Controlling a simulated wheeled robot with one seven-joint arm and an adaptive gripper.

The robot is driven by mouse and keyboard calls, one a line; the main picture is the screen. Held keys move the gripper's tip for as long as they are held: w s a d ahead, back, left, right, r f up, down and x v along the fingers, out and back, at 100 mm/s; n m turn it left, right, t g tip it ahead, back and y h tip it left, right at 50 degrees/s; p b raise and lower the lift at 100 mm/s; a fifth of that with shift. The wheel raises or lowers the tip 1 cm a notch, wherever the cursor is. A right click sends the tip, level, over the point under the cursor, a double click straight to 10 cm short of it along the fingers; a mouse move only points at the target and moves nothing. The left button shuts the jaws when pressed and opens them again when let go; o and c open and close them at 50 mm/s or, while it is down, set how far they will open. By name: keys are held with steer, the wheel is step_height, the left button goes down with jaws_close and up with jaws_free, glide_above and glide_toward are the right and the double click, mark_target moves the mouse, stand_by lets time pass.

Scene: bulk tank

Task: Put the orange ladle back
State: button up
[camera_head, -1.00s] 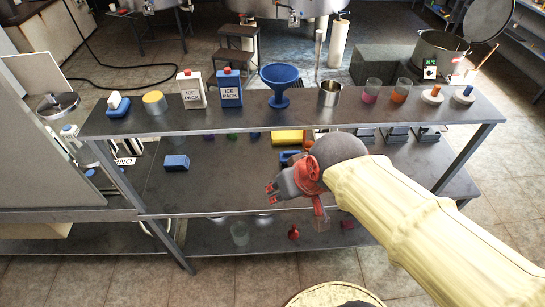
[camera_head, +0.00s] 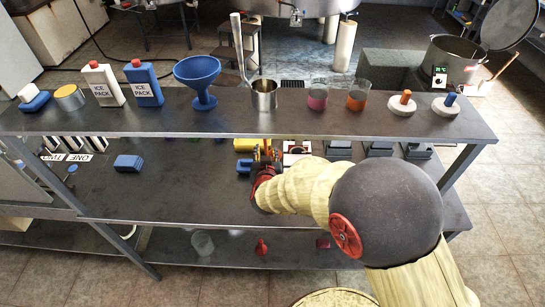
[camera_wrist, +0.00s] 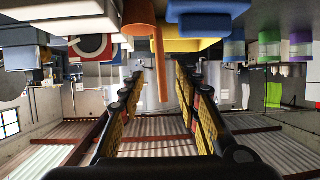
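In the wrist view an orange ladle (camera_wrist: 160,66) shows, with its cup near the top edge and its thin handle running down between my gripper's (camera_wrist: 158,100) two fingers. The fingers are spread, with a gap on each side of the handle. In the head view my gripper (camera_head: 264,156) reaches over the middle shelf, under the front of the top shelf. My own arm covers part of that area, and I cannot make out the ladle clearly there.
The top shelf (camera_head: 140,122) above my gripper holds a blue funnel (camera_head: 198,75), a steel cup (camera_head: 264,94) and several containers. On the middle shelf (camera_head: 190,190) a blue block (camera_head: 128,163) lies left, and dark devices (camera_head: 378,149) stand right. The shelf's left part has free room.

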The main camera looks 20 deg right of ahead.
mark_target(265, 145)
steer(key=b+x, duration=0.3)
steer(key=x, duration=0.3)
steer(key=shift+f, duration=0.2)
steer(key=shift+w+d+f, duration=0.1)
steer(key=shift+w, duration=0.55)
steer(key=shift+c, duration=0.2)
steer(key=c, duration=0.8)
jaws_close()
